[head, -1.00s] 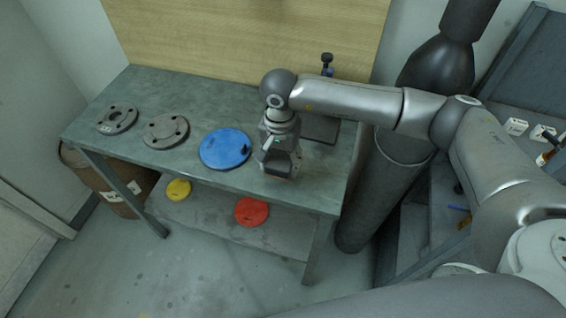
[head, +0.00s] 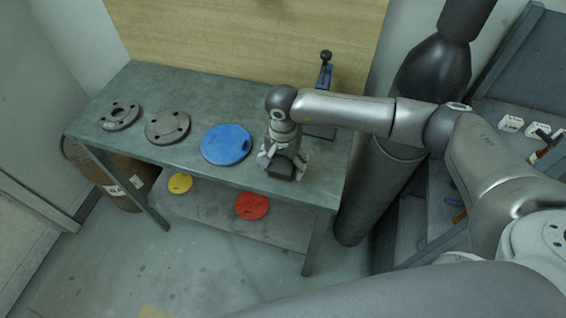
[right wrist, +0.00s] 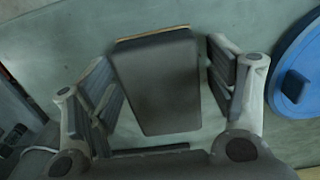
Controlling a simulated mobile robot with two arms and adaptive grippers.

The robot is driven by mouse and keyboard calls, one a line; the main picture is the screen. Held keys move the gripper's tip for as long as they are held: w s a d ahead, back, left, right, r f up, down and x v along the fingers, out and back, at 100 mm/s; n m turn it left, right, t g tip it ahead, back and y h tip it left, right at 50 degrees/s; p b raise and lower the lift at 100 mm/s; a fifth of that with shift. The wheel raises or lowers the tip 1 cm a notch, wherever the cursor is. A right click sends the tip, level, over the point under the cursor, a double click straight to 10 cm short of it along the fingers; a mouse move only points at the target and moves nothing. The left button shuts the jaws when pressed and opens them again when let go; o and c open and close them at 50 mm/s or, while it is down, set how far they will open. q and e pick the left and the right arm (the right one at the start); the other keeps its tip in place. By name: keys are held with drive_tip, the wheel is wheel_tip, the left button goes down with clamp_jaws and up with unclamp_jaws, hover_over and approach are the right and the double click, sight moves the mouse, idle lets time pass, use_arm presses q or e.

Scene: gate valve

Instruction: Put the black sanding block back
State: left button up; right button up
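The black sanding block (head: 281,168) is near the front edge of the workbench (head: 225,103), toward its right end. In the right wrist view the block (right wrist: 157,82) is a dark slab with a thin tan edge. My right gripper (head: 282,163) points down over it. In the right wrist view its fingers (right wrist: 163,84) are spread on both sides of the block, with bench surface showing in the gaps, so it is open around the block and not clamped. I cannot tell exactly how the block's underside meets the bench. My left gripper is not in view.
A blue disc (head: 226,145) lies just left of the gripper, with two grey flanges (head: 167,127) farther left. A blue tool with a black knob (head: 325,72) stands behind. Yellow (head: 180,183) and red (head: 252,206) discs lie on the lower shelf. A dark cylinder (head: 372,195) stands right.

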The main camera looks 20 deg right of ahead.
sight(283, 163)
drive_tip(key=shift+r, duration=0.1)
drive_tip(key=shift+r, duration=0.2)
wheel_tip(283, 163, up, 12)
drive_tip(key=b, duration=0.4)
drive_tip(key=shift+f, duration=0.15)
